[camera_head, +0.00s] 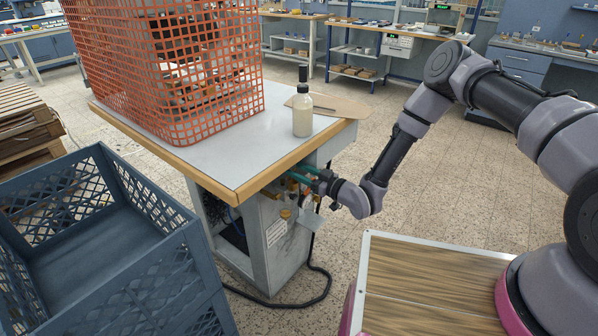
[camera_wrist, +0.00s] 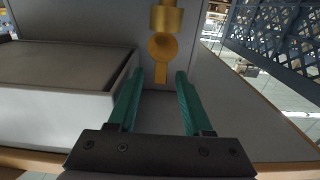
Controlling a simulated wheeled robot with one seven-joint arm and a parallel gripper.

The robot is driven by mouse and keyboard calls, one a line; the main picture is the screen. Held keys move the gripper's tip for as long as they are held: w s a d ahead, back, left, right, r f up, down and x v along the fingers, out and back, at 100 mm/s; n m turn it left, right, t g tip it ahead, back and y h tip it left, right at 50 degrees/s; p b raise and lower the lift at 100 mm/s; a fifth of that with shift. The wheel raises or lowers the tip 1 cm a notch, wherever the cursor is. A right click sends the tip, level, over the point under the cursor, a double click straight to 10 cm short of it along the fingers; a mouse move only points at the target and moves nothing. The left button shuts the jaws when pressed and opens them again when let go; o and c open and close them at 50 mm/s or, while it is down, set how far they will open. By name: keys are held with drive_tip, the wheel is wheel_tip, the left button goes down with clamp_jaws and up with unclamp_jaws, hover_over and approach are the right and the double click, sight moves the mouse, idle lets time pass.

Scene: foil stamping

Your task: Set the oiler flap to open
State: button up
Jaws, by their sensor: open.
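The brass oiler (camera_wrist: 166,18) shows at the top middle of the wrist view, against a grey machine side. Its round flap (camera_wrist: 163,46) with a narrow tab sits below the cylinder in that picture. I cannot tell for sure whether the flap is open or shut. My gripper (camera_wrist: 159,77) has two green fingers, spread apart with nothing between them. The tab shows just beyond and between the fingertips, apart from both as far as I can see. In the head view my gripper (camera_head: 300,175) is under the table edge, beside the grey cabinet; the oiler is not clear there.
The table top (camera_head: 218,165) overhangs the cabinet (camera_head: 262,245). It bears an orange mesh guard (camera_head: 215,110) and a bottle (camera_head: 302,118). A blue-grey crate (camera_head: 165,280) stands at the left. A black cable (camera_head: 320,285) lies on the floor. A light box-like part (camera_wrist: 55,112) is close beside the left finger.

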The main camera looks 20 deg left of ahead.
drive_tip(key=shift+a, duration=0.15)
clamp_jaws()
drive_tip(key=shift+r, duration=0.1)
drive_tip(key=shift+w+a+r+h, duration=0.15)
drive_tip(key=shift+a+h, duration=0.05)
drive_tip(key=shift+h, duration=0.1)
drive_tip(key=shift+w+a+r+g+h, duration=0.2)
drive_tip(key=shift+a+g+h, duration=0.35)
drive_tip(key=shift+h, duration=0.45)
drive_tip(key=shift+d, duration=0.1)
unclamp_jaws()
drive_tip(key=shift+d, duration=0.1)
